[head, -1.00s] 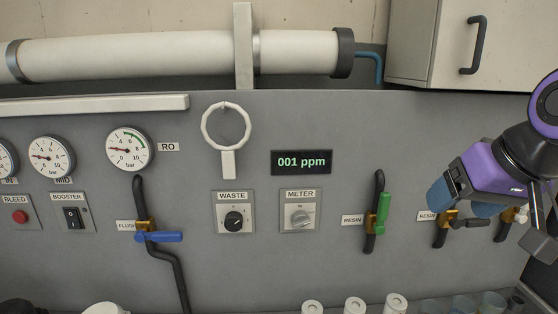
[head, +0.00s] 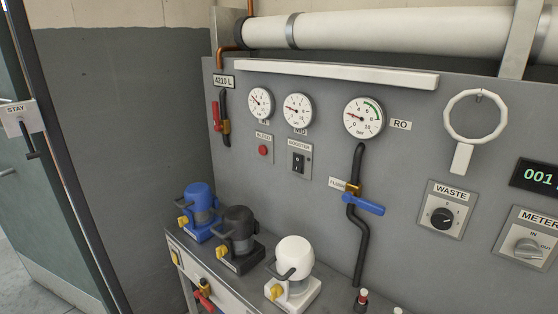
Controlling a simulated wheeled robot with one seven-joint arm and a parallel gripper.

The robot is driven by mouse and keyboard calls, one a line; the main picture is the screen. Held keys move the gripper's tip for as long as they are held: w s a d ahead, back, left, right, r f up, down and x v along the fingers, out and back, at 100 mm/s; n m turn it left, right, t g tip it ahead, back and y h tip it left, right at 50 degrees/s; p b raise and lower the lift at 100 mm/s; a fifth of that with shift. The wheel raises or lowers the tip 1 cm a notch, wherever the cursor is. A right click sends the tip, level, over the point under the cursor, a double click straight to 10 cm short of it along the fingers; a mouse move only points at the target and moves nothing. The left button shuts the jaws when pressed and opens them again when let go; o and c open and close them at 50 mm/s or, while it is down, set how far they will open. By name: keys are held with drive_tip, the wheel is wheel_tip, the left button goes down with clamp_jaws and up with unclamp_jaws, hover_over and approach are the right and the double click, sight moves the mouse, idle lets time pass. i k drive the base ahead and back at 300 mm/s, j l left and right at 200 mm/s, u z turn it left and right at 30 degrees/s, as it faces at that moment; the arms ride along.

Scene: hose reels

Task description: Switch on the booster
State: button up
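The rocker's position is too small to tell. My gripper is not in the current view.
Blue, black and white pumps (head: 295,258) stand on a bench (head: 187,262) below the panel. A black pipe with a blue FLUSH lever (head: 362,203) is right of the switch. A door (head: 45,190) stands at the far left. The wall space before the switch is clear.

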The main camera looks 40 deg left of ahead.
sight(298, 159)
drive_tip(key=u, duration=1.35)
